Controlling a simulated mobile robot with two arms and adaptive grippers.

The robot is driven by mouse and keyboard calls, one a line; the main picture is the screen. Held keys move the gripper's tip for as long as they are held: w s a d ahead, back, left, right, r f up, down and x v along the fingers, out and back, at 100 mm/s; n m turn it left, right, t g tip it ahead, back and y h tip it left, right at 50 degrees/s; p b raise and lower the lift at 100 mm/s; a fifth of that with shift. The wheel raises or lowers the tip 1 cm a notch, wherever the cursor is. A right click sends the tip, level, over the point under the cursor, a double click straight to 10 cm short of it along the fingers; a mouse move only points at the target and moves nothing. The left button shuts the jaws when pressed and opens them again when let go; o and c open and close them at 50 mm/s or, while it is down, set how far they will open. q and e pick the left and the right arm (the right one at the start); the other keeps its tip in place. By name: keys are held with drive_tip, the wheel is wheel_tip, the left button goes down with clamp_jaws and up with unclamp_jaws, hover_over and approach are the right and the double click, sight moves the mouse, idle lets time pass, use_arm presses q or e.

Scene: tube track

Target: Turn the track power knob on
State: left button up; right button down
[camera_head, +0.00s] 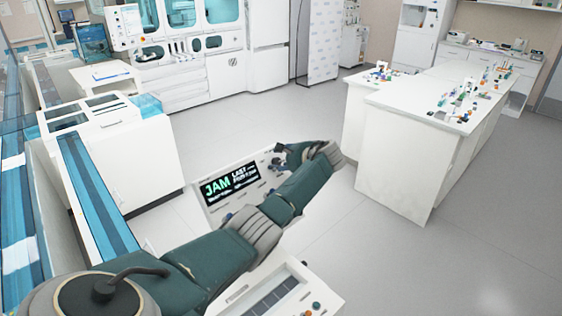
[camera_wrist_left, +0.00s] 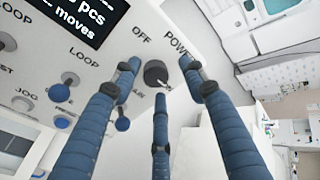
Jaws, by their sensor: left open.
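The track power knob (camera_wrist_left: 156,72) is a dark round knob on the white control panel (camera_wrist_left: 120,45), beside the printed words OFF and POWER. A small white mark shows at its lower edge; I cannot tell its setting for sure. My left gripper (camera_wrist_left: 159,82) is open, its three blue fingers spread around the knob from both sides and below; I cannot tell whether any touches it. In the head view my left gripper (camera_head: 282,158) is at the right end of the panel's JAM display (camera_head: 229,182), and the knob is hidden there. My right gripper is not in view.
Other knobs and blue buttons (camera_wrist_left: 56,93) sit left of the fingers, near LOOP and JOG labels. A white bench (camera_head: 415,105) with small items stands at the right. A blue-topped track (camera_head: 95,195) runs along the left. The grey floor between is clear.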

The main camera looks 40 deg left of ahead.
use_arm(q)
drive_tip(key=shift+d, duration=0.1)
drive_tip(key=v, duration=1.2)
